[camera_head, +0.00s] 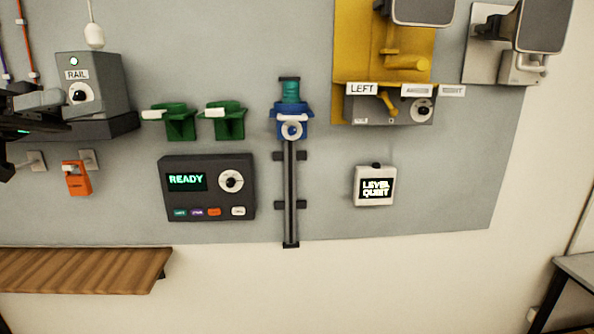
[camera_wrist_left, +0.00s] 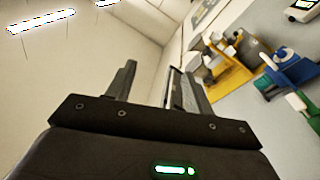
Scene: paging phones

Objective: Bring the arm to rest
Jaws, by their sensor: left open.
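My left gripper (camera_head: 30,114) shows dark at the left edge of the head view, in front of the wall panel and close to the grey RAIL box (camera_head: 88,85). Whether it touches the box cannot be told. In the left wrist view my left gripper (camera_wrist_left: 160,84) has its two fingers apart with nothing between them. The panel's yellow unit (camera_wrist_left: 225,72) and blue bracket (camera_wrist_left: 292,70) lie beyond it to the right. My right gripper is in neither view.
The grey panel (camera_head: 330,222) carries green holders (camera_head: 228,122), a blue slider (camera_head: 290,112) on a vertical rail, a READY console (camera_head: 208,205), a LEVEL QUIET display (camera_head: 375,187) and a yellow phone mount (camera_head: 365,45). A wooden shelf (camera_head: 80,270) sits at lower left. The lower middle is clear.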

